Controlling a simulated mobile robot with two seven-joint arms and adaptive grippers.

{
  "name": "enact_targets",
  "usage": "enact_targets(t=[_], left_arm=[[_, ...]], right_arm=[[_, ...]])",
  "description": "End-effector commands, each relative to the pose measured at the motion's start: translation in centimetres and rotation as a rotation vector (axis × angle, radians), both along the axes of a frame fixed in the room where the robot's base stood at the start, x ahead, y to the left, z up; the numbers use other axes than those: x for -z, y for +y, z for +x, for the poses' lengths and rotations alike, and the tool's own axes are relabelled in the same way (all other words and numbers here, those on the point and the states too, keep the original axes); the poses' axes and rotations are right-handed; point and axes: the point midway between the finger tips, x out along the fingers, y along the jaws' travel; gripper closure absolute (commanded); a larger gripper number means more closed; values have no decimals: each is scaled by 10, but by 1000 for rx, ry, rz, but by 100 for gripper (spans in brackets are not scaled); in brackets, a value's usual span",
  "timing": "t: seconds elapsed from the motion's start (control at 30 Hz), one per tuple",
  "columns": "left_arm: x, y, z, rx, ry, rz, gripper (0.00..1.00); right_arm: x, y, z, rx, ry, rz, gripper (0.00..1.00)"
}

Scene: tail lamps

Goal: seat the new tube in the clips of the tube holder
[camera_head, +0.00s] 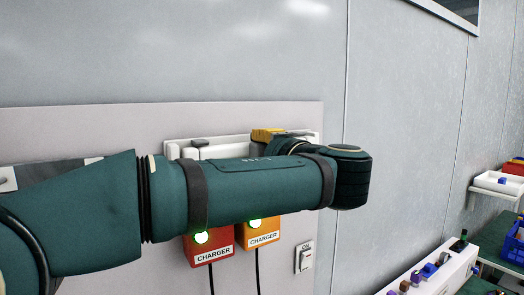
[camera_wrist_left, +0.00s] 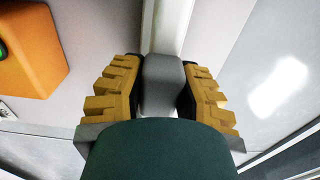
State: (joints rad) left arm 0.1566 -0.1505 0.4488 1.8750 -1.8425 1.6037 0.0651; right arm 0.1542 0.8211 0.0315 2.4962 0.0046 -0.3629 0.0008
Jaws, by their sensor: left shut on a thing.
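The white tube holder (camera_head: 172,151) is on the wall panel, partly hidden behind my left arm. A white tube-like bar (camera_head: 226,150) lies along it, with a dark grey piece (camera_head: 200,142) near its left end. My left gripper (camera_head: 268,134) is at the holder's right part, its fingers mostly hidden by my wrist. In the left wrist view my left gripper (camera_wrist_left: 160,88) has its yellow fingers shut on both sides of a grey block (camera_wrist_left: 161,72), seemingly the new tube's grip. A white rail (camera_wrist_left: 172,25) runs up behind it. Clip contact is hidden. My right gripper is out of view.
A red charger (camera_head: 209,246) and an orange charger (camera_head: 258,234) with green lights hang below my arm. A wall switch (camera_head: 304,258) is to their right. A white shelf (camera_head: 497,184) and a white rack (camera_head: 436,272) with small parts stand at the right.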

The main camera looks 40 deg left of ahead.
Motion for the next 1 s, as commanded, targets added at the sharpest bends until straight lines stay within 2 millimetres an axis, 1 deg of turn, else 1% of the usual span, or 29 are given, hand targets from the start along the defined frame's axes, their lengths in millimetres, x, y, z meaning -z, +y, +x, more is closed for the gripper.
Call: enact_targets(t=[0.27,0.73,1.0], left_arm=[[0,2,0,0,-1,0,100],[0,15,4,-1,0,0,100],[0,15,4,0,0,0,100]], right_arm=[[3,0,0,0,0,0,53],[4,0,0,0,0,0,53],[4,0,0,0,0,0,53]])
